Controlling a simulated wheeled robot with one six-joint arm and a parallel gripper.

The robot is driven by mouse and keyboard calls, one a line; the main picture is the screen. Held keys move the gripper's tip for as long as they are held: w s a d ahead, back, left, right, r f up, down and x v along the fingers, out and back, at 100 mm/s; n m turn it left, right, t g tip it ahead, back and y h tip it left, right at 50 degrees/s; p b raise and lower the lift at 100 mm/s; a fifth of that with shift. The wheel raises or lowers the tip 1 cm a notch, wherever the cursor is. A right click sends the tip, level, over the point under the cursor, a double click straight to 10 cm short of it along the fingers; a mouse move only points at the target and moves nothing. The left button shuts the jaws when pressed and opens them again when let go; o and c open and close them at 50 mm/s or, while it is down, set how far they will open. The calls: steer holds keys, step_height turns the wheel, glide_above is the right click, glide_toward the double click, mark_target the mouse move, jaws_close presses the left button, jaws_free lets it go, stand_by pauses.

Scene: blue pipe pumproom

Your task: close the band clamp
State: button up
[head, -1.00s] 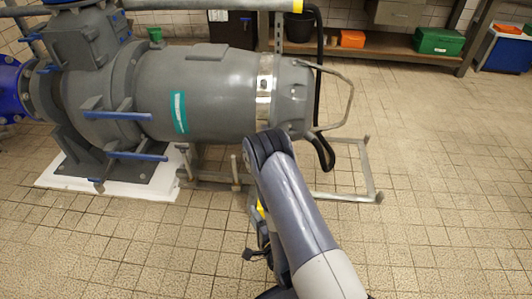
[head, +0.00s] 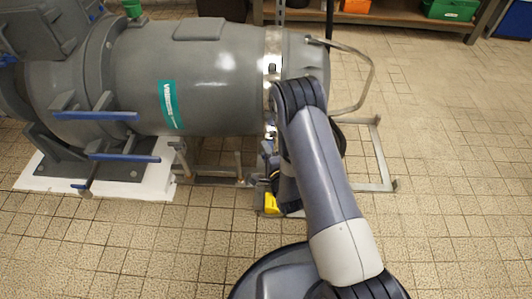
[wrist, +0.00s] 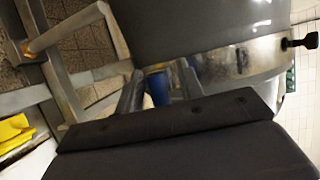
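The band clamp (head: 273,48) is a shiny metal strip around the grey pump casing (head: 215,75), near its right end. In the wrist view the band (wrist: 240,62) curves across the upper right, with a dark knob (wrist: 301,42) standing out at its right end. My gripper (wrist: 160,84) shows two grey fingers spread apart below the casing, close to the band. A small blue part (wrist: 158,88) shows between the fingers; contact with it cannot be told. In the head view my arm hides the gripper and the band's lower part.
A metal floor frame (head: 375,160) lies under and right of the pump. A bent bar (head: 368,75) loops from the casing's right end. A yellow object (head: 271,203) sits low beside my arm. Blue bars (head: 95,116) stick out at left. The tiled floor at right is clear.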

steer(key=shift+c, duration=0.3)
jaws_close()
steer(key=shift+r, duration=0.15)
